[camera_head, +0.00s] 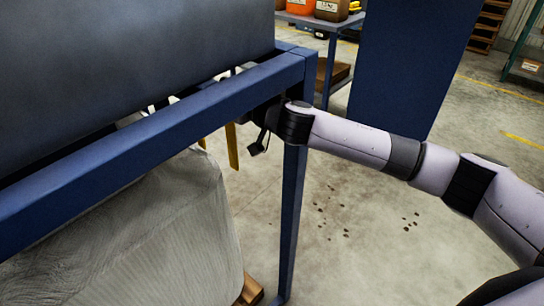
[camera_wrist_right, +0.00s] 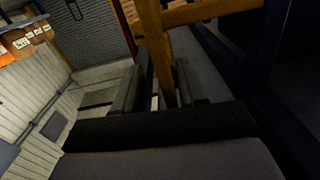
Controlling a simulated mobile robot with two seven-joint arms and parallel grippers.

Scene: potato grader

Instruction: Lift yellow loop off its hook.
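The yellow loop (camera_head: 232,147) shows in the head view as a flat yellow strap hanging below the blue beam; its upper part and its hook are hidden behind the beam. In the right wrist view the yellow loop (camera_wrist_right: 152,30) comes down between the fingers of my right gripper (camera_wrist_right: 160,88), with another yellow length running off to the upper right. These fingers stand apart, with a gap beside the strap. In the head view my right arm reaches in from the right, and its gripper is mostly hidden behind the beam. My left gripper is not in view.
The blue beam (camera_head: 150,140) and its post (camera_head: 291,220) stand close to my right wrist. A dark panel (camera_head: 130,60) rises behind the beam, and a pale bulky sack (camera_head: 140,240) sits below. Open concrete floor (camera_head: 370,235) lies to the right.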

